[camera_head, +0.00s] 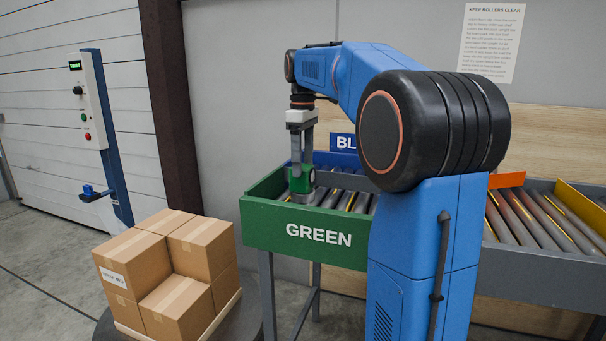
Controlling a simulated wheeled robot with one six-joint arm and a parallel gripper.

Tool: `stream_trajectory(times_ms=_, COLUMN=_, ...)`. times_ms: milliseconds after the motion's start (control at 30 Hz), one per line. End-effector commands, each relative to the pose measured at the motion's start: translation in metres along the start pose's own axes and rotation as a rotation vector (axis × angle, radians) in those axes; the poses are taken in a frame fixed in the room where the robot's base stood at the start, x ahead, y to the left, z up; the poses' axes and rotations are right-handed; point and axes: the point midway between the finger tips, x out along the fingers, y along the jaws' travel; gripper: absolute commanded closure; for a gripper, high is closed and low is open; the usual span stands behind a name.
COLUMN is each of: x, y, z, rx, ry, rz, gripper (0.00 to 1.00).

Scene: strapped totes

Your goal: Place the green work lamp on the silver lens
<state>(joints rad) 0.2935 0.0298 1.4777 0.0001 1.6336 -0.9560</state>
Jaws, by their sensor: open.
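My gripper (301,165) points straight down over the left end of the roller conveyor, inside the green side wall. Its jaws are open around or just above a small green object (302,181), which looks like the green work lamp. A grey, silver-looking piece (302,197) shows directly under the green object. I cannot tell whether it is the silver lens or the lamp's own base, nor whether the jaws touch the lamp. No other lens can be made out; my arm hides the middle of the conveyor.
The conveyor has a green wall marked GREEN (318,236), a blue sign (343,142), an orange edge (507,179) and a yellow edge (580,208). Stacked cardboard boxes (170,265) stand at lower left. A control post (93,100) stands by the shutter.

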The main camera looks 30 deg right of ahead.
Motion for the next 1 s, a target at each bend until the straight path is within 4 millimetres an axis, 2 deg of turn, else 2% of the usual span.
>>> stream_trajectory(times_ms=200, x=-0.043, y=0.001, z=0.0, rx=0.0, ry=0.002, rz=0.002, gripper=0.35)
stream_trajectory(times_ms=400, x=-0.067, y=0.0, z=0.0, rx=0.0, ry=0.0, rz=0.0, gripper=0.35)
stream_trajectory(times_ms=600, x=-0.076, y=0.0, z=0.0, rx=0.0, ry=-0.001, rz=-0.001, gripper=0.35)
stream_trajectory(times_ms=1000, x=-0.076, y=0.0, z=0.0, rx=0.0, ry=0.0, rz=0.0, gripper=0.35)
